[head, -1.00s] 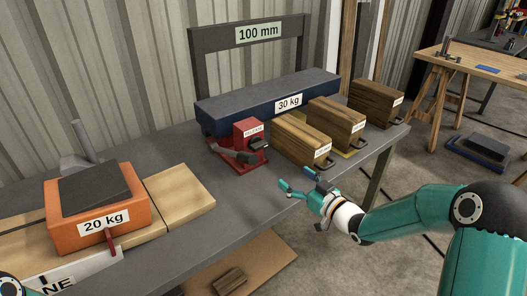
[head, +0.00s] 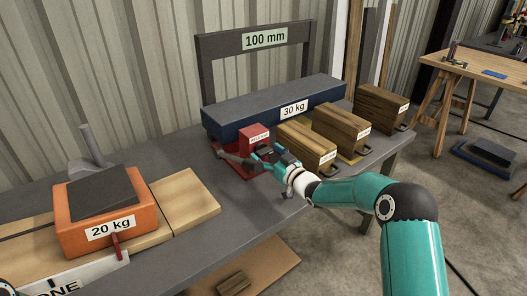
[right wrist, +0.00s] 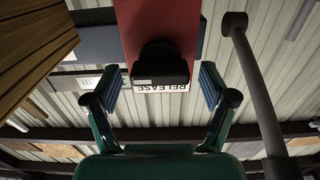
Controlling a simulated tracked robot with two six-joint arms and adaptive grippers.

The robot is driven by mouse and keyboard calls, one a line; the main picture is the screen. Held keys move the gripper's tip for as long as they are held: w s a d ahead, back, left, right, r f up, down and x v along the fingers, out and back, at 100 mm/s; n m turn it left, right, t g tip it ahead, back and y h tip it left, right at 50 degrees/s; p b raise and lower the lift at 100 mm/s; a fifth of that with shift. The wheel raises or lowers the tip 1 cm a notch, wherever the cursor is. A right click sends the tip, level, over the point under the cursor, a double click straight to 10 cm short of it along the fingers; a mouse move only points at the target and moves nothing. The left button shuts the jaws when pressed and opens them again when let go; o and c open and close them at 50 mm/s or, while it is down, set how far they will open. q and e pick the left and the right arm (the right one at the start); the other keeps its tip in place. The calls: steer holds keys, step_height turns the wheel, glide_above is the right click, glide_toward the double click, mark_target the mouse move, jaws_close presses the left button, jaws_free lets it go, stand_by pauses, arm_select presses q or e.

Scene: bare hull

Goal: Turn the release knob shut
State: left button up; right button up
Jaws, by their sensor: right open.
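The red release unit (head: 252,132) stands on the grey bench in front of the blue 30 kg block. Its dark knob (head: 264,150) faces my right gripper (head: 265,160). In the right wrist view the black knob (right wrist: 160,62) sits between the two open, blue-padded fingers of the right gripper (right wrist: 160,82), with a visible gap on each side. The picture there is upside down, with the RELEASE label beside the knob. A grey lever (right wrist: 256,85) runs past the right finger, apart from it.
Wooden blocks (head: 307,145) stand close to the right of the release unit. The blue 30 kg block (head: 275,112) lies behind, under a 100 mm frame (head: 203,75). An orange 20 kg block (head: 103,213) sits at left. Bare bench (head: 215,240) lies in front.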

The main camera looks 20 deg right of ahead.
steer(key=shift+w+a, duration=0.2)
steer(key=shift+w, duration=0.35)
